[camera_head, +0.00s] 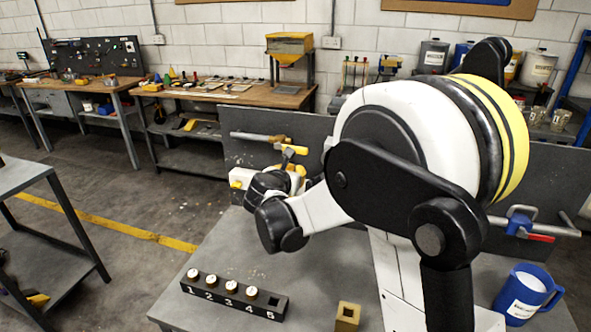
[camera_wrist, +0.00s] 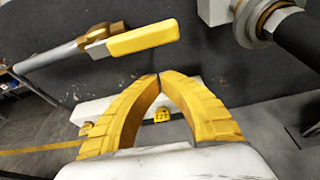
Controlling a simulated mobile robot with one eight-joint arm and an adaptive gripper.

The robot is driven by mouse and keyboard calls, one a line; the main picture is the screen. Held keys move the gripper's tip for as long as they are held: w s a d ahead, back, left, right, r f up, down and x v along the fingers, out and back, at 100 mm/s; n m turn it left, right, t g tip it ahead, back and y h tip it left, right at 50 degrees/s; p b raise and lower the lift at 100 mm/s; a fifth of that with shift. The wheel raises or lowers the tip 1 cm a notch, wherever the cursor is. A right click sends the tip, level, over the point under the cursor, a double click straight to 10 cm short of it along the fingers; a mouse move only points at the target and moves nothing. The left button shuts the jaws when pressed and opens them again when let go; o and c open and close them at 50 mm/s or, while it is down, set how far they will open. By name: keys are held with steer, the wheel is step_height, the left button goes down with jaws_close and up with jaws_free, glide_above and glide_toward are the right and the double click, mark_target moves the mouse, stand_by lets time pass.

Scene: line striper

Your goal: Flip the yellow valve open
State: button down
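The yellow valve handle (camera_wrist: 143,38) is a flat lever on a brass valve body (camera_wrist: 104,34) on a grey pipe (camera_wrist: 55,60). In the wrist view the lever points right, roughly in line with the pipe. In the head view the handle (camera_head: 295,149) shows small, partly behind my arm. My gripper (camera_wrist: 159,76) has yellow ribbed fingers whose tips meet. It holds nothing, and its tips appear just below the handle in the wrist view. I cannot tell whether they touch it. In the head view my wrist hides much of the gripper.
A dark upright panel (camera_head: 245,155) stands behind the valve. A blue and red valve (camera_head: 522,225) is on the right. A blue mug (camera_head: 524,297), a numbered block (camera_head: 234,297) and a brass-coloured square block (camera_head: 347,316) are on the grey table. A white box with yellow parts (camera_wrist: 185,112) is behind my fingers.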

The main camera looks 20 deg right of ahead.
steer(key=p+v, duration=0.3)
steer(key=v, duration=0.7)
steer(key=shift+f, duration=0.2)
steer(key=shift+a, duration=0.15)
steer(key=s+d+m+g+y, duration=0.3)
steer(key=s+d+m, duration=0.1)
steer(key=s+m, duration=0.9)
steer(key=s+a+f+m+g+y+b, duration=0.1)
steer(key=s+a+f+m+y, duration=0.1)
steer(key=s+m, duration=0.5)
steer(key=s+a+f+m+y+b, duration=0.1)
steer(key=s+a+f+m+y, duration=0.1)
steer(key=s+m, duration=0.6)
steer(key=shift+a+f+g+y, duration=0.35)
steer(key=shift+g+y, duration=0.05)
steer(key=shift+y, duration=0.1)
